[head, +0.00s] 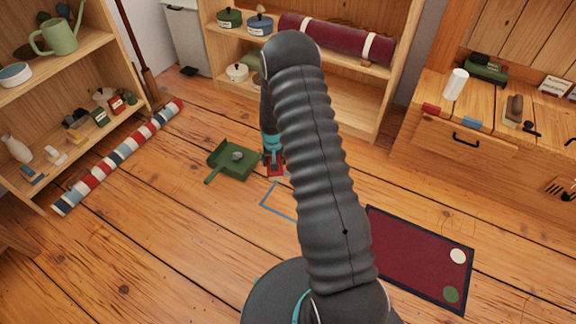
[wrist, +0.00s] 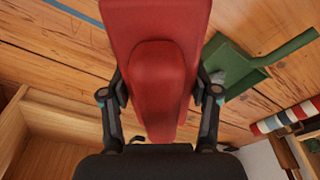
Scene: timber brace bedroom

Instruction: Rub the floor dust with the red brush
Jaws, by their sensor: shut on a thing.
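My gripper (head: 271,150) reaches down to near the floor in the middle of the head view. It is shut on the red brush (head: 275,170). In the wrist view the red brush (wrist: 155,85) fills the middle, with one finger on each side of it. Its underside is hidden, and I cannot tell whether it touches the floor. The brush is beside the right edge of the green dustpan (head: 228,172). A grey lump (head: 237,156) shows in the dustpan. I cannot make out dust on the floor; my arm hides part of it.
A blue outline (head: 268,203) marks the floor in front of the brush, partly behind my arm. A dark red mat (head: 405,250) lies right. A striped roll (head: 120,157) lies along the left shelf (head: 75,120). Shelving stands behind. The left foreground floor is clear.

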